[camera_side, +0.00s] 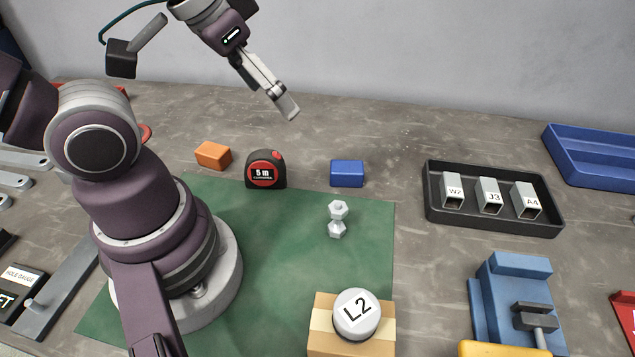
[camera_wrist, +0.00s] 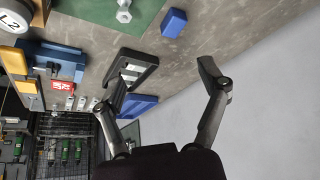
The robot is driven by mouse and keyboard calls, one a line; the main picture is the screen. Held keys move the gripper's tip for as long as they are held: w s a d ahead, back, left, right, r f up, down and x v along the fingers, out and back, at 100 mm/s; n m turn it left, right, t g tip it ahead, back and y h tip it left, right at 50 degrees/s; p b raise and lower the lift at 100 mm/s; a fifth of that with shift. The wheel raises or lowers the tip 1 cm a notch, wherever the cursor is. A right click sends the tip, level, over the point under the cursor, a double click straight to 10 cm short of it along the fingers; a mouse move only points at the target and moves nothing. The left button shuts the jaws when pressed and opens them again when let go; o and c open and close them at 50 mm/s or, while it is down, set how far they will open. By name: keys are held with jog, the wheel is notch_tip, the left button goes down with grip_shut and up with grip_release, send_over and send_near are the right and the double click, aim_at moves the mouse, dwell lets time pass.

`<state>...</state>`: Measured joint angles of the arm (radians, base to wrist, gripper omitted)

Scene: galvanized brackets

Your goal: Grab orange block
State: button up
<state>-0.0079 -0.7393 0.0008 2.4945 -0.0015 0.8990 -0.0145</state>
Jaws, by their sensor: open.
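The orange block (camera_side: 213,155) lies on the grey table at the left in the side view, just beyond the green mat and left of a black tape measure. I cannot see it in the wrist view. My gripper (camera_side: 286,105) is raised above the table, up and to the right of the block, and apart from it. In the wrist view my gripper (camera_wrist: 170,75) has its two fingers spread wide, with nothing between them.
The tape measure (camera_side: 266,169) stands close beside the block. A blue block (camera_side: 347,173), a bolt (camera_side: 338,219) and a black tray (camera_side: 493,218) of labelled brackets lie further right. A cardboard box (camera_side: 322,335) carries an L2 cylinder. The green mat (camera_side: 270,260) is mostly clear.

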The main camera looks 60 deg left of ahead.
jog(key=w+a+f+n+g+y, duration=0.1)
jog(key=w+a+f+n+g, duration=0.1)
jog(key=a+n, duration=0.45)
jog(key=n+g, duration=0.5)
jog(key=n, duration=1.3)
send_over(212, 149)
jog(key=f, duration=0.9)
jog(key=shift+w+d+f, duration=0.15)
jog(key=shift+w+d, duration=0.05)
jog(key=shift+w, duration=0.05)
jog(key=f, duration=0.9)
jog(key=shift+s+a, duration=0.2)
jog(key=shift+s, duration=0.1)
jog(key=c, duration=1.3)
